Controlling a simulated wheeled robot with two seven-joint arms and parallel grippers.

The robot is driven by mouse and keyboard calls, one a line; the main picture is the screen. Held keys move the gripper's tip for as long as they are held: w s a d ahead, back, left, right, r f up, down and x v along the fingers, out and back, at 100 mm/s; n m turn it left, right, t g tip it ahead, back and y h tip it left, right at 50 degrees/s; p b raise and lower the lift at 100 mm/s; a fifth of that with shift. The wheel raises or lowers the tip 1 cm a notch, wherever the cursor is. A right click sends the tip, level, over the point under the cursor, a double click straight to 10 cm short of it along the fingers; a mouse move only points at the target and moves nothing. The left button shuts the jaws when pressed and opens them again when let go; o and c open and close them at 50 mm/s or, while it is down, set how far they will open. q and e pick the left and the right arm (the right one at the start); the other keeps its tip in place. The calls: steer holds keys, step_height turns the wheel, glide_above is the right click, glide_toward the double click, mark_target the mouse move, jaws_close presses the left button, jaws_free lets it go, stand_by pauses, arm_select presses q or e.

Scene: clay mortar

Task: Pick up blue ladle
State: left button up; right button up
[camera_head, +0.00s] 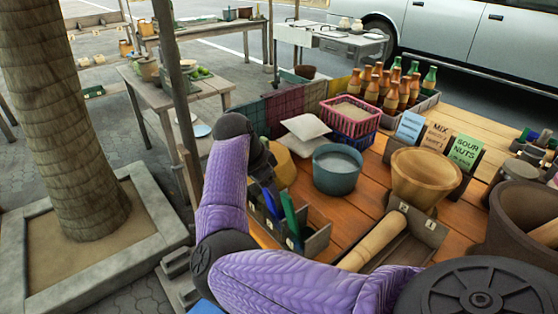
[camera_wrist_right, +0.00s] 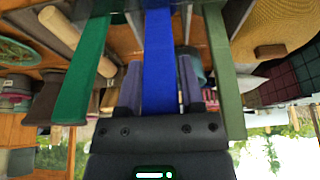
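The blue ladle's handle (camera_head: 271,201) stands upright in a grey divided box (camera_head: 318,240) in the head view, just below the end of my purple right arm. In the right wrist view, the blue ladle (camera_wrist_right: 158,55) runs between the two fingers of my right gripper (camera_wrist_right: 160,85). The fingers lie close along both sides of the handle and appear shut on it. A green handle (camera_wrist_right: 85,70) stands to the left and a duller green one (camera_wrist_right: 222,70) to the right, both outside the fingers. The ladle's lower end is hidden. My left gripper is not in view.
A teal pot (camera_head: 337,172), a wooden bowl (camera_head: 424,176) and a pestle (camera_head: 375,242) are beside the box on the wooden table. A pink basket (camera_head: 350,118) and several bottles stand behind. A dark post (camera_head: 177,90) is left of my arm.

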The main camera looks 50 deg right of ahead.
jaws_close()
steer(key=shift+r, duration=0.15)
step_height(320, 180, up, 10)
steer(key=p, duration=0.3)
steer(key=shift+c, duration=0.5)
jaws_free()
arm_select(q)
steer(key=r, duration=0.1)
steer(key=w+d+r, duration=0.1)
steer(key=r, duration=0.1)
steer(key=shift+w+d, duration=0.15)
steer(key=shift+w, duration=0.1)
arm_select(e)
jaws_close()
